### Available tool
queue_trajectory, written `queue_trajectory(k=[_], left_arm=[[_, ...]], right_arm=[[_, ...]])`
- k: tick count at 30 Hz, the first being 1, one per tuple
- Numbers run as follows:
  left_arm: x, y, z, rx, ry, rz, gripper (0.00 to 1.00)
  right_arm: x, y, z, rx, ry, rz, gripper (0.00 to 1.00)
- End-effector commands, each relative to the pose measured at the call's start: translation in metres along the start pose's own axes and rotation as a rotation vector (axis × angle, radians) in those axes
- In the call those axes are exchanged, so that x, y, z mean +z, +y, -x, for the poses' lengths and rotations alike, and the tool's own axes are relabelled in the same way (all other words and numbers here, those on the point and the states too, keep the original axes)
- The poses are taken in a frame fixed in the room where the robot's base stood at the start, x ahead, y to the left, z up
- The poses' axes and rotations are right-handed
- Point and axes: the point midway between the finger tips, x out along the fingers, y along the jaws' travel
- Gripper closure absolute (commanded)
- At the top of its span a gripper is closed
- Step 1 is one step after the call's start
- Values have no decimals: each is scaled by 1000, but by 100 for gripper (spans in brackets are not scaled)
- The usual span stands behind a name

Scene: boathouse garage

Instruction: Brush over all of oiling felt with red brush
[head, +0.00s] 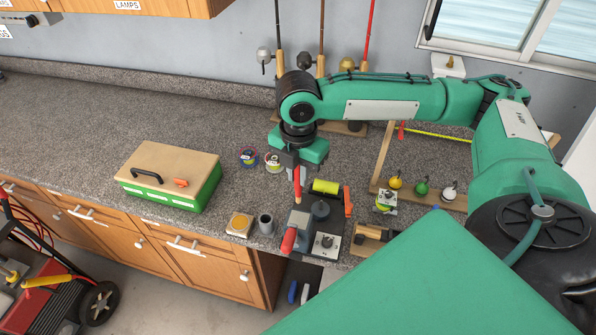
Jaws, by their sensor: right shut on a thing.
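My right gripper (293,166) points down over the counter and is shut on the red brush (297,183). The brush hangs roughly upright below the fingers, its lower end in front of the dark reel-like device. I cannot tell how far it is above the counter. A small square pad with a tan-yellow top in a pale holder, which looks like the oiling felt (239,223), lies near the counter's front edge. It is to the left of and nearer than the brush, and apart from it. My left gripper is not in view.
A grey cup (266,224) stands just right of the felt. A device with a red handle (289,240) stands beside it. A green box with a wooden lid (172,168) is at left. Two small spools (273,161) lie behind. A rack with round floats (421,188) is at right.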

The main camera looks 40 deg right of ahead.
Motion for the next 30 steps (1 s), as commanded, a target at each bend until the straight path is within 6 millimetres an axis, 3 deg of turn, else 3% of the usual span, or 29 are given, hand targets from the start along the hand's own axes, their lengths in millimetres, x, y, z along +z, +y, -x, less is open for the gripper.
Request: queue_trajectory(k=[9, 12, 30], left_arm=[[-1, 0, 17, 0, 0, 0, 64], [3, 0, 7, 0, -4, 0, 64], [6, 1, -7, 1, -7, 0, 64]], right_arm=[[0, 0, 4, -2, 3, -2, 100], [0, 0, -13, -3, 3, -2, 100], [0, 0, -67, -1, 3, -2, 100]])
